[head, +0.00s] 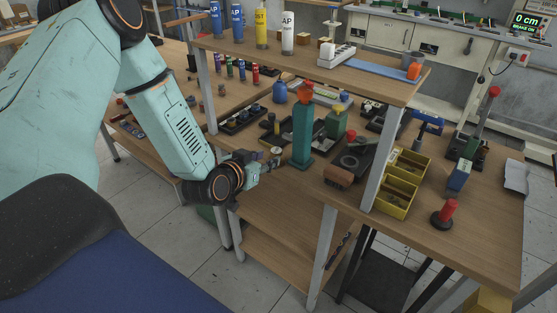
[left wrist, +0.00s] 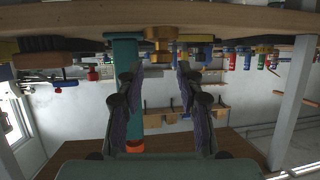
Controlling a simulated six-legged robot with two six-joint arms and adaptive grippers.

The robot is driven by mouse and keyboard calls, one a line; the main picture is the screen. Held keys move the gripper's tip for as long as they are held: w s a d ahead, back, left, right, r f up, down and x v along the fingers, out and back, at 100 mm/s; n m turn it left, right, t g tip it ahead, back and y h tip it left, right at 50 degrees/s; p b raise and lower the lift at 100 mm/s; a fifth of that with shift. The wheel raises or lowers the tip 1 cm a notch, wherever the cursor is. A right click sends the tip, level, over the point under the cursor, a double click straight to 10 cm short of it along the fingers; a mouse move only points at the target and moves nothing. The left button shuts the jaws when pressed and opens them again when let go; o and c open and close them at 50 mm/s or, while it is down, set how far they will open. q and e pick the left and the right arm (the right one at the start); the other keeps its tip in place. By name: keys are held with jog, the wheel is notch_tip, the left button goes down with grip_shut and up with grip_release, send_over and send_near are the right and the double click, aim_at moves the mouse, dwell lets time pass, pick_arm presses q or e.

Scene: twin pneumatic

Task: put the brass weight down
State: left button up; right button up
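The brass weight (left wrist: 160,42) shows just past my fingertips in the left wrist view, which is upside down. Its wide base meets the wooden table top and its knob points away from the table. In the head view a small brass piece (head: 276,150) shows at the tip of my left gripper (head: 274,162), at the table's near edge. In the left wrist view my left gripper (left wrist: 160,75) has its two dark fingers spread apart, with an empty gap between them. The weight lines up with that gap. My right gripper is in neither view.
A tall teal post (head: 302,135) with a red-orange top stands close beside the gripper. A brown block (head: 338,176) and yellow bins (head: 406,168) are to the right. A raised shelf (head: 310,63) with bottles overhangs the bench. Bare wood lies at the front right.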

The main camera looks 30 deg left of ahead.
aim_at(273, 155)
pick_arm(q)
jog(key=b+x, duration=0.2)
jog(key=x, duration=0.4)
jog(key=shift+w+a+f, duration=0.2)
jog(key=shift+w+f, duration=0.05)
jog(key=shift+w, duration=0.05)
jog(key=shift+w+d+f, duration=0.1)
jog(key=shift+w, duration=0.3)
jog(key=shift+s, duration=0.1)
jog(key=shift+c, duration=0.6)
jog(key=c, duration=0.5)
grip_shut()
